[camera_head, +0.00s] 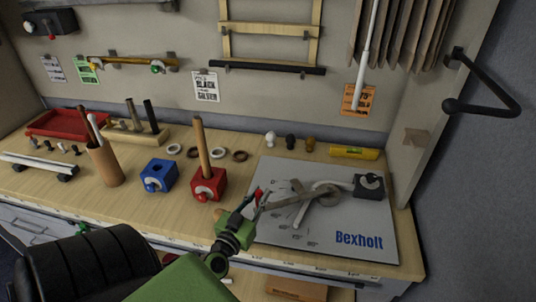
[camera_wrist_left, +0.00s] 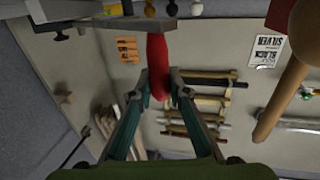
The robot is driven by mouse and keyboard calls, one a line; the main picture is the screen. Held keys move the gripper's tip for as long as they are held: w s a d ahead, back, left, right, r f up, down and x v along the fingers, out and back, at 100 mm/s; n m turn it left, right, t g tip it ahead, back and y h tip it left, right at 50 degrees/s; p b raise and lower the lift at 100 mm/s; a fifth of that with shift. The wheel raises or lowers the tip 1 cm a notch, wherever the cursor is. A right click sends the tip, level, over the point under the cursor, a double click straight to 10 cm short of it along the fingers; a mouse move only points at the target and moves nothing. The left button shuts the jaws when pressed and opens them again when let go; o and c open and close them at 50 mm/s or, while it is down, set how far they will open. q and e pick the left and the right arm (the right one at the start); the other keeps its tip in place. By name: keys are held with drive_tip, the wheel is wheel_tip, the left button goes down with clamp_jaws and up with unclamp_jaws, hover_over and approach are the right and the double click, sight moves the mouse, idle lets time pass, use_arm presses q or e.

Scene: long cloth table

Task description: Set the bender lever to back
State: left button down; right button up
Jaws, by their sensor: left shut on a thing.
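The bender (camera_head: 328,196) sits on a grey board (camera_head: 345,220) printed "Bexholt" at the right end of the bench. Its grey lever (camera_head: 290,200) points left toward the board's left edge and ends in a red grip (camera_head: 259,195). My left gripper (camera_head: 256,200) is at that end, with its fingers around the red grip. In the left wrist view the red grip (camera_wrist_left: 157,62) runs between my two teal fingers, which are closed on it. My gripper hides part of the grip in the head view. My right gripper is not in view.
A red block (camera_head: 208,186) with an upright wooden rod and a blue block (camera_head: 158,176) stand left of the board. A black-topped block (camera_head: 370,186) is on its right. A yellow level (camera_head: 354,152) lies behind. A black stool (camera_head: 85,262) is at front left.

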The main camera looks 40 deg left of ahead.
use_arm(q)
drive_tip(key=w+a+m+h+b, duration=0.1)
drive_tip(key=w+a+h, duration=0.1)
drive_tip(key=a, duration=0.3)
drive_tip(key=shift+x, duration=0.85)
drive_tip(key=c, duration=1.9)
unclamp_jaws()
drive_tip(key=v, duration=1.2)
drive_tip(key=shift+f, duration=0.25)
